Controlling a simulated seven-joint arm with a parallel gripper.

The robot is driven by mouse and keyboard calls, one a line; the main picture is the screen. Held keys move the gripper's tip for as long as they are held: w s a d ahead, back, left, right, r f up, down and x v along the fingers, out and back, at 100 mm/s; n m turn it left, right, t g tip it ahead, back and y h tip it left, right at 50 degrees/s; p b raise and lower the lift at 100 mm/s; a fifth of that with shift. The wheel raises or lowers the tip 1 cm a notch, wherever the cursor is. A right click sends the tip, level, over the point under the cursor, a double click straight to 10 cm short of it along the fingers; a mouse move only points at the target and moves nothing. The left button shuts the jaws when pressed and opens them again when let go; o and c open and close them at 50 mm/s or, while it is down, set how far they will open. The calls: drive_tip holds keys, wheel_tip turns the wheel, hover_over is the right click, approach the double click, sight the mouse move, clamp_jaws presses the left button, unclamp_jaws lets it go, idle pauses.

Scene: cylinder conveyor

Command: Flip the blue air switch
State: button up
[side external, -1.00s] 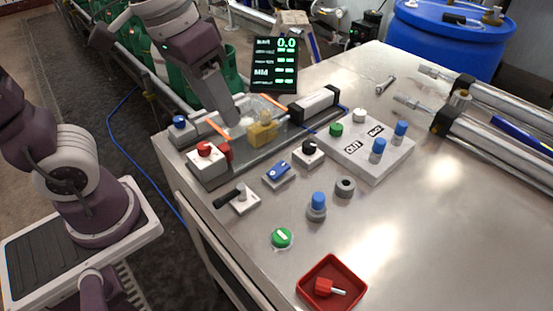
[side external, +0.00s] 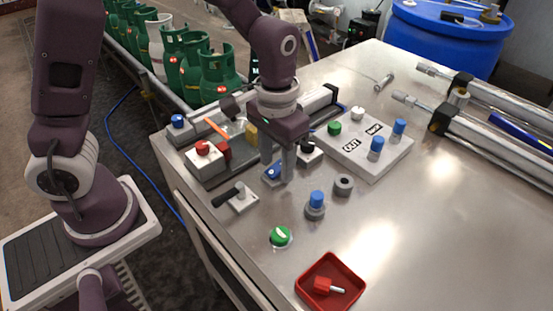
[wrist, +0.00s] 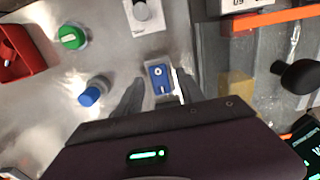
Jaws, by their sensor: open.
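The blue air switch (side external: 273,172) is a blue rocker on a small light base on the metal table. In the side view my gripper (side external: 277,175) is down over it, and the fingers hide part of it. In the wrist view the switch (wrist: 160,79) shows its blue face with a white round mark and a white line. The fingers of my gripper (wrist: 157,92) are apart, one on each side of the switch in that view. I cannot tell whether either finger touches it.
A black-handled lever (side external: 236,197), a black knob (side external: 308,147) and a red button box (side external: 203,155) stand close around the switch. A blue knob (side external: 317,198), green knob (side external: 280,236) and red tray (side external: 330,283) are nearer the front.

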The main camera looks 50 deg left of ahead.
drive_tip(key=shift+c, duration=0.4)
clamp_jaws()
drive_tip(key=shift+w+g, duration=0.35)
drive_tip(key=shift+g, duration=0.75)
drive_tip(key=g, duration=0.2)
drive_tip(key=shift+w+f+g, duration=0.1)
drive_tip(key=shift+w+g, duration=0.15)
drive_tip(key=shift+g, duration=0.15)
drive_tip(key=shift+o, duration=0.4)
unclamp_jaws()
drive_tip(key=v, duration=0.7)
